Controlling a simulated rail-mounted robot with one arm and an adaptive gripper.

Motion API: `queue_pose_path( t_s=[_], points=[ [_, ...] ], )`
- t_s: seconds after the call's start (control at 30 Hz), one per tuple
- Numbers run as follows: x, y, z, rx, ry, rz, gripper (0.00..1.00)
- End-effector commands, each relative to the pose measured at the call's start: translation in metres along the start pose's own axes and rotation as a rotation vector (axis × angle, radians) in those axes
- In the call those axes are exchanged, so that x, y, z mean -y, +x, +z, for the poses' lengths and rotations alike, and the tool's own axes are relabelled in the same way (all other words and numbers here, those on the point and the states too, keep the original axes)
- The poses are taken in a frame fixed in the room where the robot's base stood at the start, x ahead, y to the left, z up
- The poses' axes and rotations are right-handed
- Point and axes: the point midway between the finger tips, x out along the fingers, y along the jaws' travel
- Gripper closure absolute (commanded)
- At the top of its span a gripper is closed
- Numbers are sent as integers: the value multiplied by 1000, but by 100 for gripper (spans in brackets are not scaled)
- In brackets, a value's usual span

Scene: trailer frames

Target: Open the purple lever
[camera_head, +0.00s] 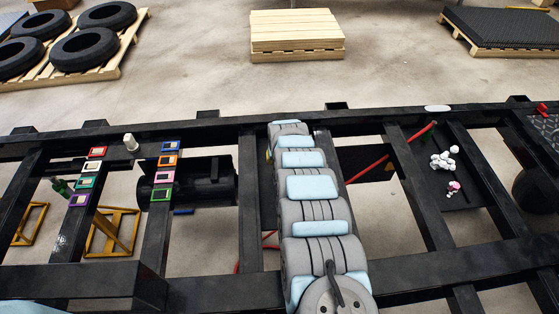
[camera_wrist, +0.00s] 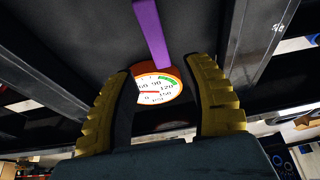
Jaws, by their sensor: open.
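The purple lever (camera_wrist: 152,32) shows in the wrist view as a straight flat bar. It runs from the top edge down to the orange rim of a round gauge. My gripper (camera_wrist: 161,68) is open, with a yellow-and-black finger on each side of the gauge. Nothing is clearly held between the fingers. The lever's lower end appears between and just above the fingertips; its upper end is cut off by the frame. I cannot tell how far it is from the fingers. In the head view I cannot make out the lever or my gripper.
The orange-rimmed gauge (camera_wrist: 157,92) has a white dial. Dark frame beams (camera_wrist: 262,45) surround the spot. In the head view, my arm crosses the black trailer frame (camera_head: 420,190). Coloured square pieces sit on its left beams. A red bar (camera_head: 405,150) slants right of my arm.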

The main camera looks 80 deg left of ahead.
Motion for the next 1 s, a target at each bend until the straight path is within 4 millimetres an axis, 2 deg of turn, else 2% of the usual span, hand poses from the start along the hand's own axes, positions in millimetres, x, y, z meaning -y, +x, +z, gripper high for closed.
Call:
queue_pose_path(
  t_s=[0.27, 0.9, 1.0],
  points=[
    [0, -14, 0, 0, -1, 1, 50],
    [0, -14, 0, 0, -1, 0, 50],
    [-1, -16, -5, -18, 11, -5, 50]
  ],
)
